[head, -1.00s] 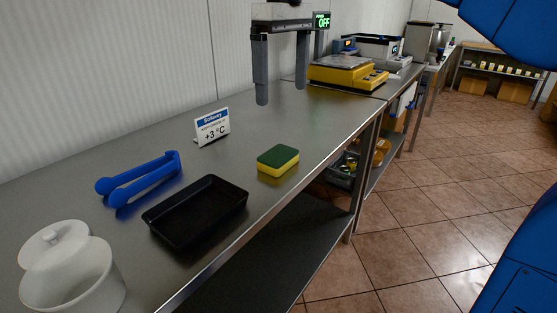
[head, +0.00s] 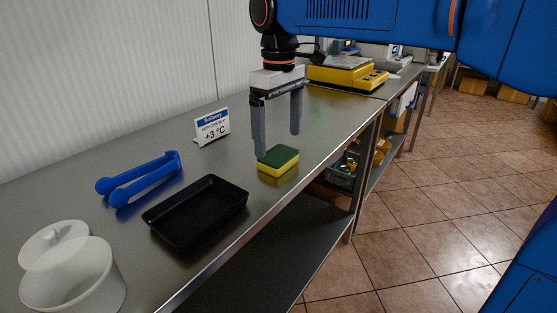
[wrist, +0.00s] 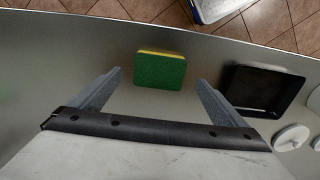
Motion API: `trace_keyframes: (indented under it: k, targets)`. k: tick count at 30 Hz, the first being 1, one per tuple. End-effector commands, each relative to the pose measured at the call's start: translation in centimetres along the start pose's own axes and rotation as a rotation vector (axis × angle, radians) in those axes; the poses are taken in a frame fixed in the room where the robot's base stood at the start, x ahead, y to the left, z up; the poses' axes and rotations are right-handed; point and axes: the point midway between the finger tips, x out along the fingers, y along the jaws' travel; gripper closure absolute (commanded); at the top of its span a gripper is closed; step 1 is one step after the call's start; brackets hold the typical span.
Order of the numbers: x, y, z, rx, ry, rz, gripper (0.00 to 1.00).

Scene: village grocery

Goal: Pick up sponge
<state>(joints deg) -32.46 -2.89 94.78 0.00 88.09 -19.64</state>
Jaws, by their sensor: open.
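The sponge (head: 278,162), green on top and yellow below, lies flat on the steel table (head: 330,120) near its front edge. My gripper (head: 278,144) is open and empty, with its two grey fingers pointing down over the table. In the head view its fingertips are just above the sponge in the picture, and the left one slightly overlaps the sponge's edge. In the wrist view the sponge (wrist: 160,71) shows between and beyond the tips of my gripper (wrist: 158,78), apart from both fingers.
A black tray (head: 203,240), blue tongs (head: 142,180), a white lidded pot (head: 75,282) and a small sign (head: 212,127) stand to the left. A yellow scale (head: 345,76) stands behind. The table around the sponge is clear.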

Motion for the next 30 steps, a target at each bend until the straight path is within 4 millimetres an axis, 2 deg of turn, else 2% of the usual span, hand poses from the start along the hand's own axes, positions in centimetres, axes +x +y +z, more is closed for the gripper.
trace_keyframes:
  k: [4,13,22,23,28,30]
  targets:
    - [1.1,0.0,0.0,0.0,-0.002,-0.001,0.04]
    - [4.8,0.1,-0.1,0.0,-0.001,0.0,0.04]
    - [5.3,0.1,-0.2,0.0,0.0,0.0,0.04]
    - [5.3,0.1,-0.2,0.0,0.0,0.0,0.06]
    - [5.2,0.1,-0.2,0.0,0.0,0.0,0.47]
    - [5.2,0.1,-0.2,0.0,0.0,0.0,0.47]
